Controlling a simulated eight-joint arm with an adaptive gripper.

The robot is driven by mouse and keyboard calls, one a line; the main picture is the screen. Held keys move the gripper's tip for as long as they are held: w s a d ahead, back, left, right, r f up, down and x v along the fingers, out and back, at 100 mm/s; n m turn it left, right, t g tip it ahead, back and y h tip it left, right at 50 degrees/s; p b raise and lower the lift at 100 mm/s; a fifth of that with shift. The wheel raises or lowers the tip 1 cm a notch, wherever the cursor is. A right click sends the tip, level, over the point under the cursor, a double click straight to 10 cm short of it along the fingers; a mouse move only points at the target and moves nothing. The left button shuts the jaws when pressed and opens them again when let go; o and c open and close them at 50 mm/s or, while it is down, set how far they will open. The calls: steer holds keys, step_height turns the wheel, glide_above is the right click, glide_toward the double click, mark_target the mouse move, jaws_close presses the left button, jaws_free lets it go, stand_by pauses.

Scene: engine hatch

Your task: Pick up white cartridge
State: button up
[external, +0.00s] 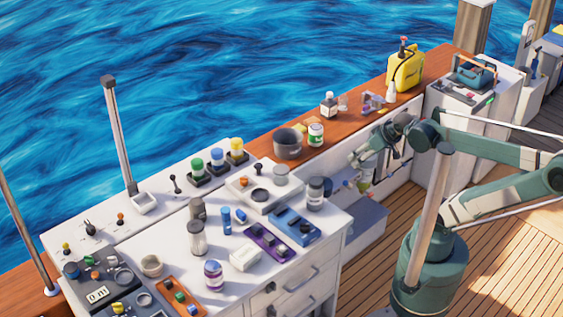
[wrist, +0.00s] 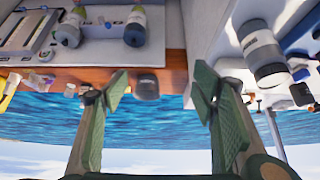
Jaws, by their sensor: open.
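My gripper (wrist: 160,88) is open, with nothing between its fingers. In the external view my gripper (external: 359,160) hangs over the open bay beside the white cabinet. The wrist view is upside down. I cannot tell which of these is the white cartridge. The gripper touches none of them.
A dark pot (external: 288,143) and a green-labelled tin (external: 316,135) stand on the wooden ledge (external: 345,125). A yellow jug (external: 405,70) stands farther back. The white cabinet top (external: 325,222) is crowded with jars, trays and a white block (external: 245,257).

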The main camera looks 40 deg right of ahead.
steer(key=w+a+r+n+g+y+p, duration=0.1)
steer(key=w+a+r+n+p, duration=0.1)
steer(key=w+a+r, duration=0.3)
steer(key=w+a+r+n+p, duration=0.1)
steer(key=w+a+r+n, duration=0.15)
steer(key=r, duration=0.35)
steer(key=w+a+r+n+g+p, duration=0.1)
steer(key=w+a+r+n+p, duration=0.3)
steer(key=a, duration=0.5)
steer(key=w+a+r+n+g+p, duration=0.1)
steer(key=w+a+g, duration=0.1)
steer(key=w+a, duration=0.6)
steer(key=n+g+h+p, duration=0.1)
steer(key=n+g+p, duration=0.2)
steer(key=n+p, duration=0.8)
glide_above(196, 225)
steer(key=b, duration=0.1)
steer(key=shift+n, duration=0.45)
step_height(196, 225, down, 11)
steer(key=shift+w+f, duration=0.1)
steer(key=shift+f, duration=0.1)
step_height(196, 225, down, 8)
steer(key=shift+a+f, duration=0.1)
steer(key=shift+f, duration=0.45)
